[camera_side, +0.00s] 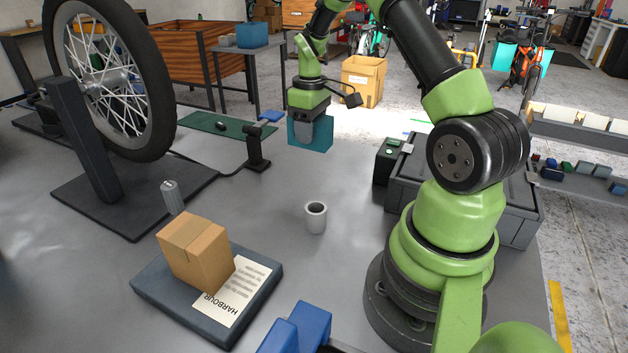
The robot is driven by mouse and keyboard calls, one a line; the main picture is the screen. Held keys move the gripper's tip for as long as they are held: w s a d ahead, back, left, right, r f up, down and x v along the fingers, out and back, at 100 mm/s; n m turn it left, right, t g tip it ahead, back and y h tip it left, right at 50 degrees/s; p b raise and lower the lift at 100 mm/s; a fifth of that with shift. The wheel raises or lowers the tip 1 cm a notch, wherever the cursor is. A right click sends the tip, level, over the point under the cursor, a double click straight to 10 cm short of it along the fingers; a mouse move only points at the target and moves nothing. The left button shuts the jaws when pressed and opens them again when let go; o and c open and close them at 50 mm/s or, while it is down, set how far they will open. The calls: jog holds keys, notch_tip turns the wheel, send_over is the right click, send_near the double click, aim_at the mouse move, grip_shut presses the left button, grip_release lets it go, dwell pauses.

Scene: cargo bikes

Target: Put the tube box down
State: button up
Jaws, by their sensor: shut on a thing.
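The tube box (297,136) is a small teal box in the middle of the view, towards the back of the grey table. My gripper (316,126) is shut on it, with a grey finger across its near face. The box looks about upright and seems to be held above the table top; the exact gap under it cannot be told. The far finger is hidden.
A green mat (213,126) and a small black stand (257,150) lie left of the box. A grey cup (316,218), a cardboard box (195,252) on a dark slab (165,290) and a wheel stand (85,140) are nearer. Table around the cup is clear.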

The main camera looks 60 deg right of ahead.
aim_at(319, 146)
jog(key=f, duration=0.1)
jog(key=s+f, duration=0.1)
jog(key=f, duration=0.1)
jog(key=d+f, duration=0.1)
jog(key=f, duration=0.1)
jog(key=shift+s+d, duration=0.1)
jog(key=shift+s, duration=0.15)
jog(key=shift+f, duration=2.5)
jog(key=shift+f, duration=0.2)
jog(key=o, duration=1)
jog(key=shift+r, duration=0.15)
